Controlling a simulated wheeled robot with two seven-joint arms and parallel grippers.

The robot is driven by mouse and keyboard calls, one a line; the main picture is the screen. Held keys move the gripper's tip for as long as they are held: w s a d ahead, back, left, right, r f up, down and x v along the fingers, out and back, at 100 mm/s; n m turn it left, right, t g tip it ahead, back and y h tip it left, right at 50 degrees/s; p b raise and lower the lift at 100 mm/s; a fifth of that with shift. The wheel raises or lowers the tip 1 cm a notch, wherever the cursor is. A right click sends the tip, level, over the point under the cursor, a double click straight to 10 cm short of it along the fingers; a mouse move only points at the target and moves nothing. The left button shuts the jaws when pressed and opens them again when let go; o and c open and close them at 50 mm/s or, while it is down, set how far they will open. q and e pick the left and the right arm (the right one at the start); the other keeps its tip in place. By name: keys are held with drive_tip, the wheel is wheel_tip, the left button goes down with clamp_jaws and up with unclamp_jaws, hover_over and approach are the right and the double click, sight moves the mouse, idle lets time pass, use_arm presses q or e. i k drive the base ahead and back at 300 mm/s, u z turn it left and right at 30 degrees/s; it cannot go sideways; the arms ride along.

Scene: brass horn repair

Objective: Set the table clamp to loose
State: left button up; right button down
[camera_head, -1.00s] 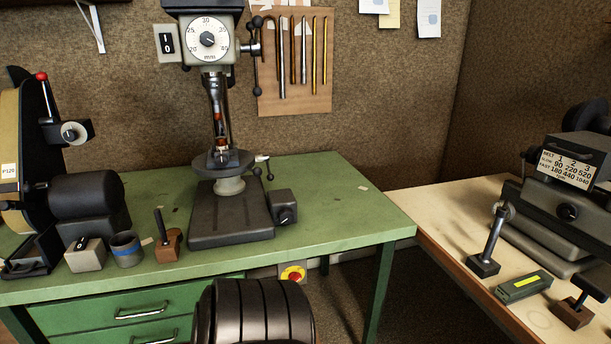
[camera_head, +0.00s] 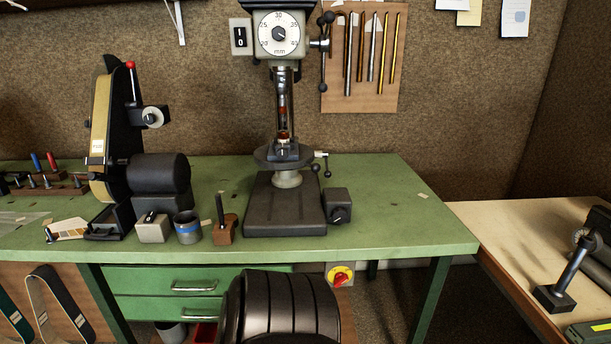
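A drill press stands on the green bench, with its dial head (camera_head: 279,34) at the top and a round grey work table (camera_head: 268,156) below the chuck. A small lever with a pale end (camera_head: 320,154) and a dark lever with ball ends (camera_head: 327,173) stick out at the right of the work table. One of these may be the table clamp; I cannot tell which, nor whether it is tight or loose. Neither of my grippers is in view.
On the green bench (camera_head: 390,205), a belt grinder (camera_head: 158,172), a grey switch box (camera_head: 152,229), a blue-banded cup (camera_head: 188,228) and a wooden-based tool (camera_head: 226,230) stand left of the press base (camera_head: 285,215). The bench right of the press is mostly clear.

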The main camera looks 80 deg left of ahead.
sight(327, 174)
drive_tip(key=u, duration=2.3)
